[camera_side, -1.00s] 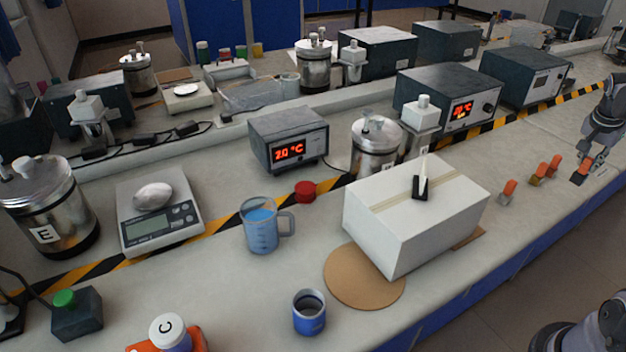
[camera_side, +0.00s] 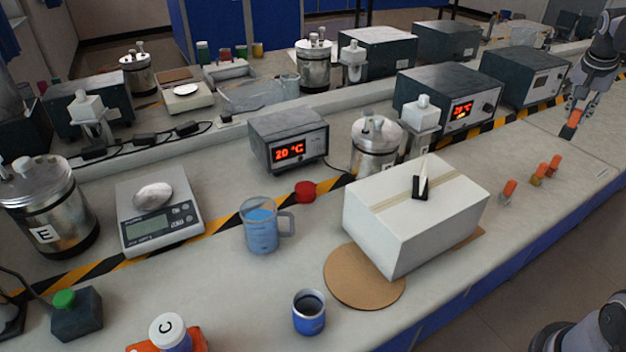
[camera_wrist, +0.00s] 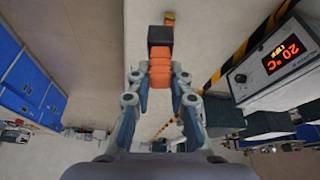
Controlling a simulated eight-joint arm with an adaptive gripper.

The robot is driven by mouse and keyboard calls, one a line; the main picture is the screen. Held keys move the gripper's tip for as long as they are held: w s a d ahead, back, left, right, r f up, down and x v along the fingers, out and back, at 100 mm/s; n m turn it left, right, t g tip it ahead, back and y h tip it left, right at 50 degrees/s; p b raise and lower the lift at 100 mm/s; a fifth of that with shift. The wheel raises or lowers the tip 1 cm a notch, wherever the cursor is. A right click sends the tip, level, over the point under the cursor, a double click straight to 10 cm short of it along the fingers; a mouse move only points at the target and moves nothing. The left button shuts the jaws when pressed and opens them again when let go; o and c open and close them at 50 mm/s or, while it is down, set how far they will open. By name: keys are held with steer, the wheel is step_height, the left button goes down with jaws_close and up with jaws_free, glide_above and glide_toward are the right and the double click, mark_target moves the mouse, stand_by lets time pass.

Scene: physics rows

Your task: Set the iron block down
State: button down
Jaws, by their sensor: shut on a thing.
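My gripper (camera_side: 577,108) is at the upper right in the side view, beyond the row of small blocks. It is shut on the orange grip of the iron block (camera_side: 568,131), whose dark end points down. In the side view the block appears over the bench, near the striped tape; I cannot tell whether it touches the surface. In the wrist view the iron block (camera_wrist: 160,35) shows as a dark square end, with the orange grip between the fingertips of my gripper (camera_wrist: 160,76).
Dark instrument boxes (camera_side: 525,75) line the back. Bare bench surrounds the small blocks.

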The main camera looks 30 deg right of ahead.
steer(key=w+a+n+t+y, duration=0.2)
steer(key=w+a+n, duration=0.6)
steer(key=w+a, duration=1.1)
steer(key=w+a+n+t+y, duration=0.1)
steer(key=w+a+n, duration=0.25)
steer(key=a, duration=0.95)
steer(key=w+a+n+y, duration=0.1)
steer(key=w+a+n, duration=0.25)
steer(key=a, duration=0.95)
steer(key=s+a+n+y, duration=0.1)
steer(key=s+a+n, duration=0.2)
steer(key=a, duration=1)
steer(key=s+a+n+y, duration=0.1)
steer(key=s+a+n, duration=0.3)
steer(key=a, duration=0.9)
steer(key=s+a+n+y, duration=0.2)
steer(key=s+a+n, duration=0.1)
steer(key=a, duration=0.9)
steer(key=shift+g, duration=0.3)
steer(key=shift+f, duration=10.9)
steer(key=shift+f, duration=0.1)
